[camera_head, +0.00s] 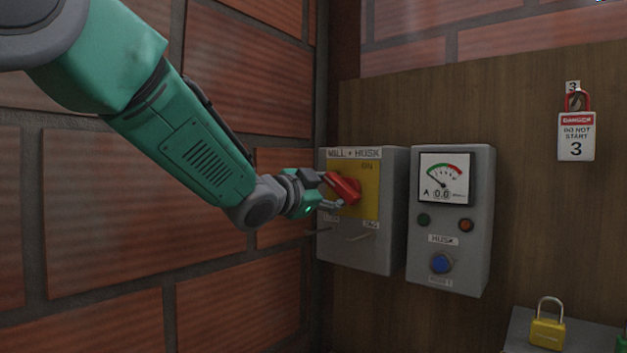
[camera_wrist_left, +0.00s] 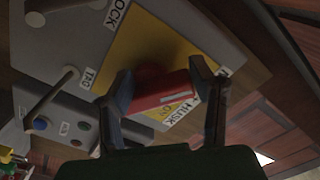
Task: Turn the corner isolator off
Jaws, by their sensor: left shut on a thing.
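The corner isolator (camera_head: 393,205) is a grey box labelled "MILL + HUSK" on the wooden panel, right by the brick corner. Its front has a yellow plate (camera_head: 368,178) marked "ON" near the top, with a red rotary handle (camera_head: 345,186) on it. My left gripper (camera_head: 332,192) is at the handle, fingers on either side of it. In the left wrist view, the fingers (camera_wrist_left: 165,100) close around the red handle (camera_wrist_left: 163,94), which sits tilted in the head view. Part of the handle and the lower plate are hidden by the fingers. My right gripper is not in view.
A grey meter box (camera_head: 478,215) with a dial, small lamps and a blue button (camera_head: 441,263) stands just right of the isolator. A danger tag (camera_head: 576,137) with a red padlock hangs at right. A yellow padlock (camera_head: 547,325) sits lower right.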

